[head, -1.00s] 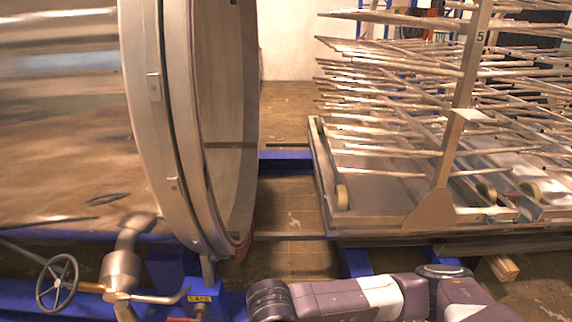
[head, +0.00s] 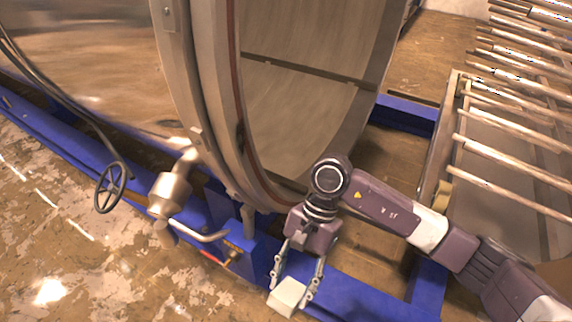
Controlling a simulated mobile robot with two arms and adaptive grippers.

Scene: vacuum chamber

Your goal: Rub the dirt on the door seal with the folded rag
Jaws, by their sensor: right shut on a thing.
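The folded rag (head: 287,297) is a small white block in the lower middle of the head view. My right gripper (head: 292,287) is shut on it, with one finger on each side, pointing down. The door seal (head: 236,82) is a thin reddish-brown ring around the round chamber opening. A dark patch of dirt (head: 240,135) shows on its left side. The rag is below and right of this patch, apart from the seal. My right wrist hides a little of the opening's lower edge. My left gripper is out of view.
The metal chamber flange (head: 178,75) curves around the opening. A blue frame (head: 350,297) runs beneath. A valve (head: 168,195) and a handwheel (head: 111,187) stand at the left. A rack of metal rods (head: 515,150) is at the right, close to my arm.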

